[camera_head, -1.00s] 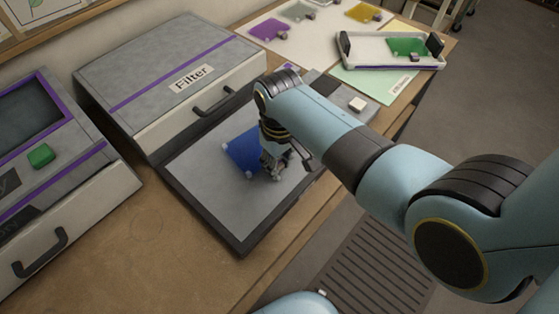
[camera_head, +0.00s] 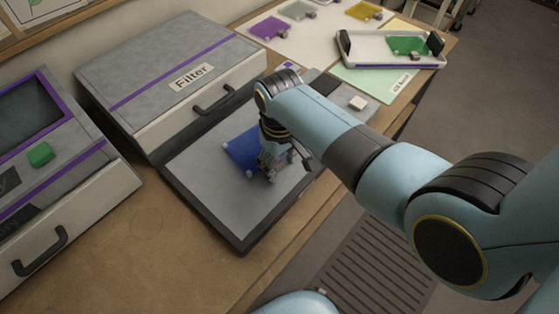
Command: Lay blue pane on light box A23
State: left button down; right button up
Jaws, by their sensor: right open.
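The blue pane (camera_head: 241,149) lies flat on the grey panel of the light box (camera_head: 205,195), in front of the box labelled Filter. I cannot read a label A23 on it. My right gripper (camera_head: 268,175) points down over the pane's right edge and is open. The gripper hides the pane's right part, so I cannot tell whether its fingers touch it. My left gripper is not in view.
The Filter box (camera_head: 165,75) with its handle stands behind the light box. A grey machine with a green button (camera_head: 40,154) is at the left. A white tray with a green pane (camera_head: 408,46) is at the back right. Purple (camera_head: 268,29) and yellow (camera_head: 363,11) panes lie at the back.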

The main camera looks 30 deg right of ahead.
notch_tip(320, 180, up, 21)
jog(key=p, duration=0.1)
jog(key=shift+p, duration=0.35)
dwell(0.7)
